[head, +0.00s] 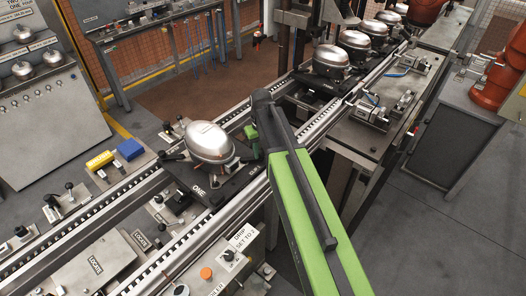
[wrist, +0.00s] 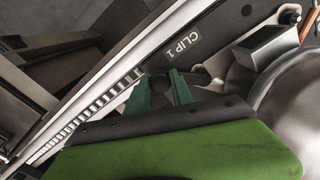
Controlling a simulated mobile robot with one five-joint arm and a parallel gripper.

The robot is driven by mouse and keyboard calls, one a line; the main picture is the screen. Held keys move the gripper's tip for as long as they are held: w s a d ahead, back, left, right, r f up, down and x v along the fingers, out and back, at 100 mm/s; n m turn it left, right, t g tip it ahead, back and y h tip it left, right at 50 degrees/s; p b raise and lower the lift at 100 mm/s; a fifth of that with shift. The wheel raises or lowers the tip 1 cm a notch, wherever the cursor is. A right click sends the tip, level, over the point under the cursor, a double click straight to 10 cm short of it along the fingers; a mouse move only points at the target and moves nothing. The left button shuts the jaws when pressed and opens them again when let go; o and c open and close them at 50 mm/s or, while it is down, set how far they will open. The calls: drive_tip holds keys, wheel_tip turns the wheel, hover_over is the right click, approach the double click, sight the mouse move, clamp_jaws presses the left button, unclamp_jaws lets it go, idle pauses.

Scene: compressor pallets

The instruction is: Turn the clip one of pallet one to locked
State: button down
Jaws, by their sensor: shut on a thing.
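Pallet one (head: 232,190) is a dark plate marked ONE on the conveyor, with a shiny domed compressor (head: 210,142) on it. The compressor's metal side also fills the right of the wrist view (wrist: 290,110). A CLIP 1 label (wrist: 182,47) shows on the pallet edge in the wrist view. My gripper (head: 251,134) reaches the far right corner of pallet one. In the wrist view its green fingers (wrist: 160,88) are shut around a small dark part, clip one, mostly hidden between them. Whether the clip is turned to locked cannot be seen.
A second pallet with a compressor (head: 330,62) stands farther up the conveyor, with more beyond. The conveyor rail (wrist: 85,120) runs beside my fingers. A bracket block (wrist: 262,46) stands close by on the right. A yellow block (head: 99,160) and blue block (head: 130,149) lie left.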

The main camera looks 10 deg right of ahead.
idle(0.4)
drive_tip(key=c, duration=1.1)
unclamp_jaws()
wheel_tip(320, 180, up, 17)
drive_tip(key=p, duration=1.7)
drive_tip(key=shift+r, duration=0.2)
